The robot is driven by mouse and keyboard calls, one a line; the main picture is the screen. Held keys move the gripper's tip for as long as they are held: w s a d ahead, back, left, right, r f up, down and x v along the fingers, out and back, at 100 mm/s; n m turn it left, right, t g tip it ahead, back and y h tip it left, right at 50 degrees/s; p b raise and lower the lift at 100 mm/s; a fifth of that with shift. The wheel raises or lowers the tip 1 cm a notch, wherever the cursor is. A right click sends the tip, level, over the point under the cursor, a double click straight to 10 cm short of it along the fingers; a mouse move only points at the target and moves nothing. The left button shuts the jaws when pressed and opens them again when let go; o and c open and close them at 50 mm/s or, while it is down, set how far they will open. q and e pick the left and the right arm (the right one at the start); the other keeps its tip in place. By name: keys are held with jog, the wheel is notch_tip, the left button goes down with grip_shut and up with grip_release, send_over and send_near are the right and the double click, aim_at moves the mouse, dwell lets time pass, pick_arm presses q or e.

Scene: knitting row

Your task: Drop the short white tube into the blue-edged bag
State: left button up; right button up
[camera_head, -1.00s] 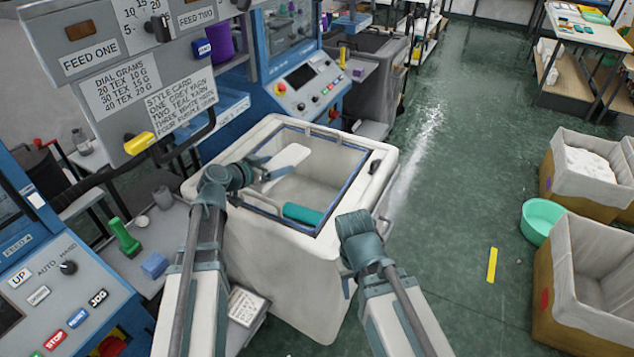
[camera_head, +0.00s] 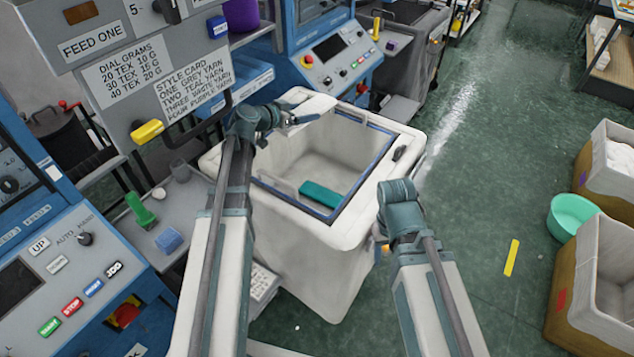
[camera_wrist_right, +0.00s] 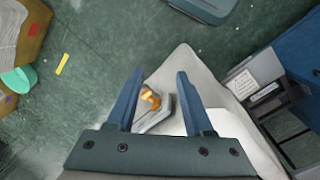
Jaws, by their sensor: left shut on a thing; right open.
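The blue-edged bag (camera_head: 392,160) is a large off-white bag or bin with an open top and a blue rim. A teal piece (camera_head: 322,194) lies inside its near side. My left gripper (camera_head: 300,119) is at the bag's far left rim, shut on a pale white piece (camera_head: 310,106) that looks like the short white tube; the fingers are small and partly hidden here. My right gripper (camera_wrist_right: 158,74) is open and empty in the right wrist view, pointing down beside the bag's near right side. In the head view its fingertips are hidden by the wrist.
A knitting machine panel (camera_head: 70,265) stands at the left, with a grey shelf holding a green item (camera_head: 140,210) and a blue block (camera_head: 168,239). An orange knob (camera_wrist_right: 150,98) shows between my right fingers. Fabric-lined crates (camera_head: 590,270) and a green basin (camera_head: 572,216) stand right; floor between is mostly clear.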

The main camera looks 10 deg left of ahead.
aim_at(279, 129)
pick_arm(q)
notch_tip(279, 129, down, 5)
jog(key=b, duration=0.4)
jog(key=shift+r, duration=0.1)
jog(key=o, duration=1.1)
jog(key=shift+c, duration=0.2)
jog(key=shift+s+r, duration=0.1)
jog(key=shift+s, duration=0.05)
jog(key=p+v, duration=0.4)
jog(key=v, duration=0.8)
jog(key=shift+p, duration=0.4)
jog(key=shift+v, duration=0.8)
jog(key=shift+a, duration=0.1)
